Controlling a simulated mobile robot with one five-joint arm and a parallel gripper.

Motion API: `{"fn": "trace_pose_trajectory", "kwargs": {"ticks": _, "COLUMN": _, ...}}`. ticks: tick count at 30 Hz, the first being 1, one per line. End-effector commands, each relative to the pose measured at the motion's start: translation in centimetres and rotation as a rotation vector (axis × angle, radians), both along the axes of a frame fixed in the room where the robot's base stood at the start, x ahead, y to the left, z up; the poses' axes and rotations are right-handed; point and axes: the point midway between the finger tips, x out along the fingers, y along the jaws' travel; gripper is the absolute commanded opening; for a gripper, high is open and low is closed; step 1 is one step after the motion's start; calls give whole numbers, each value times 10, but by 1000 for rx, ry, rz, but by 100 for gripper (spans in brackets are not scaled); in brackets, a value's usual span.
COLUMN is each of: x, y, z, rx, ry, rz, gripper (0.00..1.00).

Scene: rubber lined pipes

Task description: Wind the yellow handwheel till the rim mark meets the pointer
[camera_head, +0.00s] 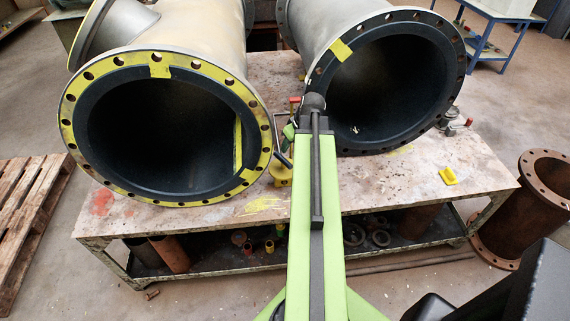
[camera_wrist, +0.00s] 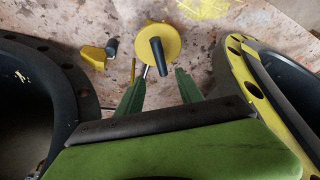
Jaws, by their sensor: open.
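The yellow handwheel (camera_wrist: 167,44) lies at the top middle of the wrist view, a round disc with a dark handle (camera_wrist: 158,50) standing up from it. In the head view a yellow part that looks like the handwheel (camera_head: 280,176) shows on the bench, partly hidden by my arm and the left pipe. My gripper (camera_wrist: 157,80) is open, with its two green fingers apart, just short of the wheel in the picture and holding nothing. A thin yellow strip and a pale rod show between wheel and fingers. I cannot make out the rim mark or tell which part is the pointer.
Two large black-lined pipes stand on the bench (camera_head: 400,175), the left one with a yellow flange (camera_head: 68,120), close on both sides of my arm. A yellow block (camera_head: 448,176) lies right. A rusty pipe (camera_head: 520,215) stands on the floor right, a pallet (camera_head: 30,200) left.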

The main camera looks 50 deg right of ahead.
Motion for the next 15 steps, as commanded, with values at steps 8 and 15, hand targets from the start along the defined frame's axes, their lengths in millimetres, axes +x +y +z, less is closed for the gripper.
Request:
{"fn": "trace_pose_trajectory", "kwargs": {"ticks": 8, "x": 25, "y": -5, "z": -70, "rx": 0, "ry": 0, "rz": 0, "gripper": 44}}
{"fn": "trace_pose_trajectory", "kwargs": {"ticks": 15, "x": 40, "y": -7, "z": -103, "rx": 0, "ry": 1, "rz": 1, "gripper": 44}}
